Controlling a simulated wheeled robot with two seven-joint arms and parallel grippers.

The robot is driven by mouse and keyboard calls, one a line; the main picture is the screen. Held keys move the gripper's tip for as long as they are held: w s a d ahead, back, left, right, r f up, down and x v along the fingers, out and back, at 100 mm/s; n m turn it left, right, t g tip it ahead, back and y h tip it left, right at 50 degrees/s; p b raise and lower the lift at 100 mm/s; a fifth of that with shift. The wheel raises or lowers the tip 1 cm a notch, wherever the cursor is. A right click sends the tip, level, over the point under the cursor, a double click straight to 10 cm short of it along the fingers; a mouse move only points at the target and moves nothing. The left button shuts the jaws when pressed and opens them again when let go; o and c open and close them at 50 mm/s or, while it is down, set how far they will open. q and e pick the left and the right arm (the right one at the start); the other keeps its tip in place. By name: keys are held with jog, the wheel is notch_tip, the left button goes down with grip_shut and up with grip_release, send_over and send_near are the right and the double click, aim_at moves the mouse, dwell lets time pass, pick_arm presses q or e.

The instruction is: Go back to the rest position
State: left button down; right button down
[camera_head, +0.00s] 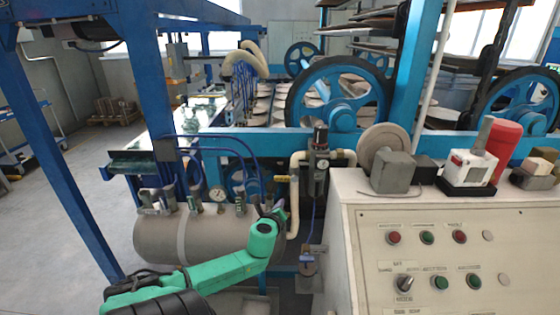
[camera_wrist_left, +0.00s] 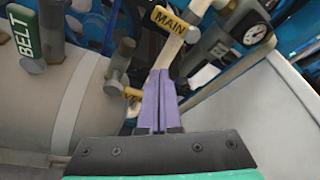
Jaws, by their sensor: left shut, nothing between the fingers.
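My left gripper (camera_head: 274,209) is at the end of the green arm that comes in low from the left. It is beside the right end of the grey tank (camera_head: 160,238). In the left wrist view its two purple fingers (camera_wrist_left: 157,98) are together, with nothing between them. The yellow MAIN valve handle (camera_wrist_left: 168,19) is beyond the fingertips, apparently apart from them. Another yellow tag (camera_wrist_left: 132,93), partly hidden, is just left of the fingers. My right gripper is not in view.
A green BELT handle (camera_wrist_left: 25,36) is at the wrist view's upper left. A white control cabinet (camera_head: 347,240) with buttons stands right of the gripper. Blue machine frames stand behind. Open floor (camera_head: 45,220) lies at the left.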

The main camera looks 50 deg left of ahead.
pick_arm(q)
jog(key=shift+d, duration=0.3)
jog(key=shift+s, duration=0.1)
